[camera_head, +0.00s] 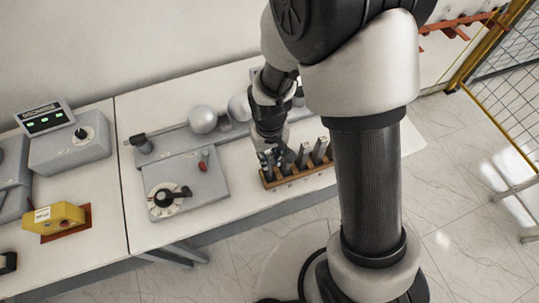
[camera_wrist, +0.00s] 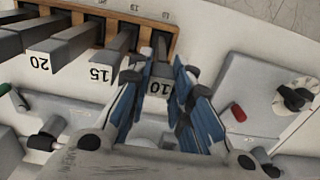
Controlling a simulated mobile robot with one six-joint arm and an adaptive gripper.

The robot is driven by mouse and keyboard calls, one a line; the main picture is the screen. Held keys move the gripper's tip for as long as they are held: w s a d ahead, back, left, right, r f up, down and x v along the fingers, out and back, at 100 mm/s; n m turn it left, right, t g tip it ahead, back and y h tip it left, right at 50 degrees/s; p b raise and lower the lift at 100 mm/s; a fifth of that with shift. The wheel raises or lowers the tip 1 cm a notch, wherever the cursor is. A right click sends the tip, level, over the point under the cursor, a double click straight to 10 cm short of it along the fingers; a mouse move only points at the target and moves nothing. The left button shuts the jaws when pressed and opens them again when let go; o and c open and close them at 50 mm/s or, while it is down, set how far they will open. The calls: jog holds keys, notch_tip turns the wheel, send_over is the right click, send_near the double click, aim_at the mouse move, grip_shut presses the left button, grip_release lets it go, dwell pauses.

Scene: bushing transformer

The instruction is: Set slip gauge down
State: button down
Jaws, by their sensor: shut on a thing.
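The slip gauge marked 10 (camera_wrist: 160,86) is a grey bar between the blue-padded fingers of my gripper (camera_wrist: 170,95) in the wrist view. My gripper is shut on it. The gauge's far end points to the right-end slot of the wooden rack (camera_wrist: 98,13); I cannot tell whether it is seated there. In the head view my gripper (camera_head: 268,152) is over the left end of the rack (camera_head: 297,179), and the held gauge is mostly hidden by the fingers.
Gauges marked 15 (camera_wrist: 110,62) and 20 (camera_wrist: 62,50) stand in the rack beside the held one. A grey unit with a dial (camera_head: 185,183) lies left of the rack. A yellow box (camera_head: 54,217) and a display unit (camera_head: 68,140) are farther left.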

jog(key=shift+f, duration=0.15)
jog(key=c, duration=1.4)
grip_release()
jog(key=shift+c, duration=0.2)
notch_tip(320, 180, up, 13)
jog(key=p, duration=0.2)
jog(key=shift+f, duration=0.15)
jog(key=s+d+r+m+t, duration=0.1)
jog(key=s+d+r+t, duration=0.1)
jog(key=s+d+r, duration=0.3)
jog(key=s+d+r+m+t, duration=0.2)
jog(key=s+d+r, duration=0.4)
jog(key=r, duration=0.6)
jog(key=shift+s+t, duration=0.3)
jog(key=shift+s, duration=0.95)
